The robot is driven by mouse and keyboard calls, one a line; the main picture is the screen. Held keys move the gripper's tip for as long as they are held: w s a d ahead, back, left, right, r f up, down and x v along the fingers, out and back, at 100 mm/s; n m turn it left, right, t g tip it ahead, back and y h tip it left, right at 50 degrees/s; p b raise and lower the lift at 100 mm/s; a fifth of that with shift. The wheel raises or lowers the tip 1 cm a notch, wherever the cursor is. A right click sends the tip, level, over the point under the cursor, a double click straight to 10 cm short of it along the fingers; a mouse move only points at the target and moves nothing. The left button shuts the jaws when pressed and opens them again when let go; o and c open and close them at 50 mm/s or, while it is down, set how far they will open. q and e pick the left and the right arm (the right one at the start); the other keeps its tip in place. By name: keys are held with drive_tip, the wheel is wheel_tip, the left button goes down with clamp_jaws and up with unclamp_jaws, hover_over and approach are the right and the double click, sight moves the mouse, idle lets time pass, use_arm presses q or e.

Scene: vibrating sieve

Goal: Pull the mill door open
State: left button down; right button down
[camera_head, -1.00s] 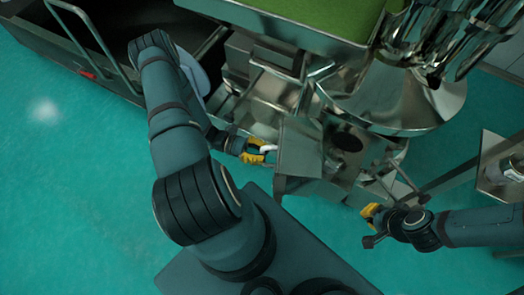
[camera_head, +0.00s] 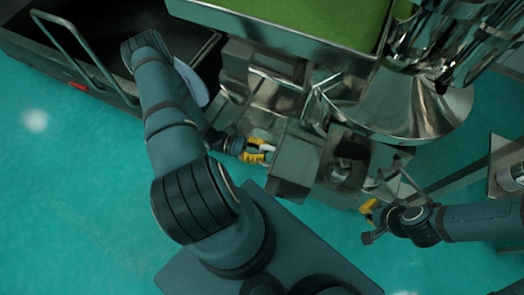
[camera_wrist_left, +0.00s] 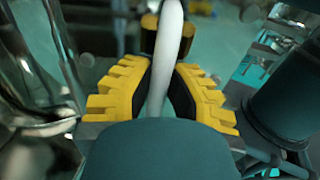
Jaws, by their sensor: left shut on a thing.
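The mill door (camera_head: 296,163) is a boxy grey metal part at the front of the machine, left of the dark mill housing (camera_head: 345,160). Its white handle is mostly hidden by my fingers in the head view. In the left wrist view the handle (camera_wrist_left: 168,50) is a smooth white curved bar running between the two yellow pads. My left gripper (camera_head: 262,148) is shut on this handle; it also shows in the left wrist view (camera_wrist_left: 162,92). My right gripper (camera_head: 371,224) is right of the mill, apart from the door; its finger gap is unclear.
The sieve machine with a green bed (camera_head: 315,18) and a shiny metal cone (camera_head: 415,105) stands behind the mill. A dark cart (camera_head: 110,92) is at upper left. A metal stand (camera_head: 505,165) is at the right. The teal floor (camera_head: 70,200) is clear at lower left.

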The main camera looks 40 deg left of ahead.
use_arm(q)
drive_tip(key=shift+a, duration=0.1)
idle(0.3)
drive_tip(key=c, duration=0.9)
unclamp_jaws()
drive_tip(key=shift+s, duration=0.1)
wheel_tip(320, 180, up, 10)
